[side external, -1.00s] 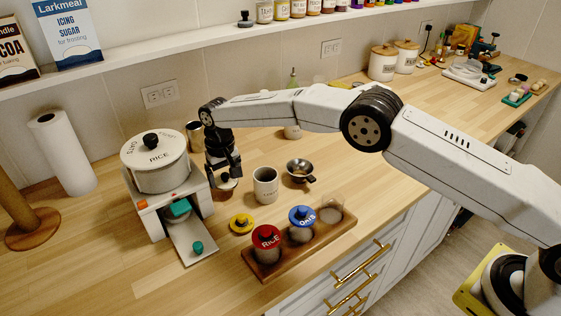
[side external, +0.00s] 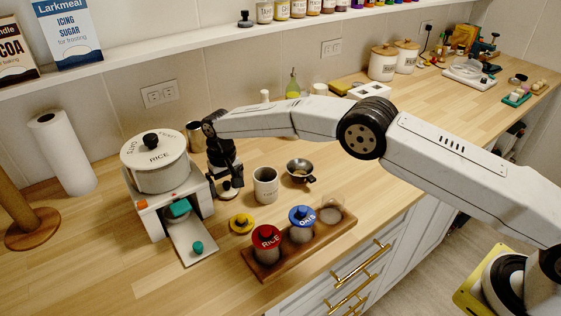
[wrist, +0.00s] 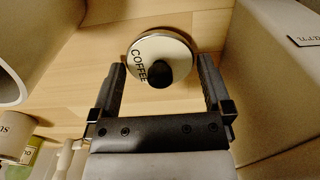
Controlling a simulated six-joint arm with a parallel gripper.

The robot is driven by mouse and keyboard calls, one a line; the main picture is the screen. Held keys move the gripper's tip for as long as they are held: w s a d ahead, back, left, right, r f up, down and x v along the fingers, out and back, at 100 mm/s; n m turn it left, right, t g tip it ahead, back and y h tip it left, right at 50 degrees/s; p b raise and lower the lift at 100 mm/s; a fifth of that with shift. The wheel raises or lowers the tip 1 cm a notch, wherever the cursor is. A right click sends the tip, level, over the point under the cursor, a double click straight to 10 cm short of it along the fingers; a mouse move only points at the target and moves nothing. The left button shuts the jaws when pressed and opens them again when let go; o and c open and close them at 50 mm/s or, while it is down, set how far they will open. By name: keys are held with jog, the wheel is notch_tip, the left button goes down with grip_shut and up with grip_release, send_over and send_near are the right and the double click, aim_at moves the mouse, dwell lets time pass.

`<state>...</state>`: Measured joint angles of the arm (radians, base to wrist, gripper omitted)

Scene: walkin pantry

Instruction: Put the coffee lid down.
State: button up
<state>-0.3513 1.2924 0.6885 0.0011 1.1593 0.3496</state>
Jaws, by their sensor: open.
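The coffee lid (wrist: 168,47) is a round white disc marked COFFEE with a black knob. In the wrist view it lies flat on the wooden counter. My gripper (wrist: 161,66) is open, its two fingers spread either side of the lid's near part and the knob, with gaps beside the knob. In the side view my gripper (side external: 228,183) points down just above the counter, and the pale rim of the lid (side external: 230,195) shows beneath it. The knob is mostly hidden there by the fingers.
A rice-labelled dispenser (side external: 163,178) stands close on the left, a cream mug (side external: 265,187) close on the right. A yellow lid (side external: 241,223) and a wooden rack (side external: 325,238) with jars lie in front. A dark-handled metal cup (side external: 299,170) is farther right.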

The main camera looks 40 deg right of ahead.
aim_at(227, 182)
jog(key=shift+r, duration=0.1)
notch_tip(227, 182, up, 12)
dwell(0.6)
jog(key=shift+d, duration=0.1)
dwell(0.5)
jog(key=s+d+r+t, duration=0.1)
jog(key=s+d, duration=1.1)
jog(key=d, duration=0.3)
jog(key=s+d+f, duration=0.1)
jog(key=s+d, duration=0.2)
jog(key=s, duration=0.7)
jog(key=s+d+f+t, duration=0.1)
jog(key=s+d+f, duration=0.1)
jog(key=s, duration=0.8)
jog(key=shift+d+t, duration=0.3)
jog(key=shift+d, duration=0.6)
